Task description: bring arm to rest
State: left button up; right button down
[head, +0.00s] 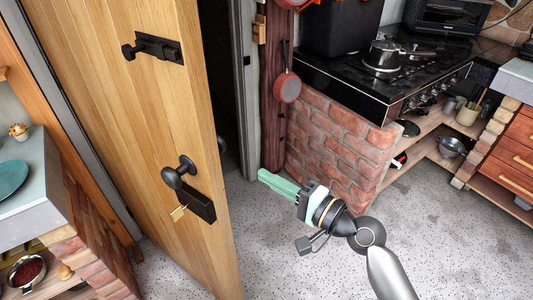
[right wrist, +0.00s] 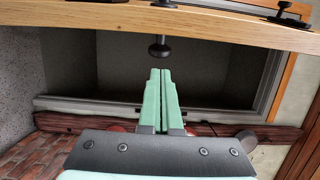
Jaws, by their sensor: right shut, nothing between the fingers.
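My right gripper (head: 279,184) reaches in from the lower right in the head view. Its pale green fingers are closed together and hold nothing. They point left toward the open wooden door (head: 120,80) and stay apart from it. In the right wrist view the shut fingers (right wrist: 160,90) point at the door edge (right wrist: 200,25), with a dark knob (right wrist: 160,48) just beyond the tips. My left gripper is not in view.
A brick plinth (head: 330,140) carries a black stove (head: 385,75) with a pot (head: 384,54). A counter (head: 30,190) stands at the left. The speckled floor (head: 290,260) is clear.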

jog(key=s+d+f+n+g+h, duration=0.1)
jog(key=s+d+f+n+h, duration=0.2)
jog(key=f, duration=0.7)
jog(key=s+d+f+n+h, duration=0.1)
jog(key=s+d+f+h, duration=0.35)
jog(key=f, duration=0.45)
jog(key=s+d+f+n+g+h, duration=0.1)
jog(key=s+d+f+n, duration=0.1)
jog(key=s+f, duration=0.3)
jog(key=s+d+f+n+h, duration=0.2)
jog(key=s+d+f+n, duration=0.1)
jog(key=s, duration=0.4)
jog(key=shift+s+f+n+g+p, duration=0.25)
jog(key=shift+f+n+g+p, duration=0.2)
jog(key=shift+f+n, duration=0.45)
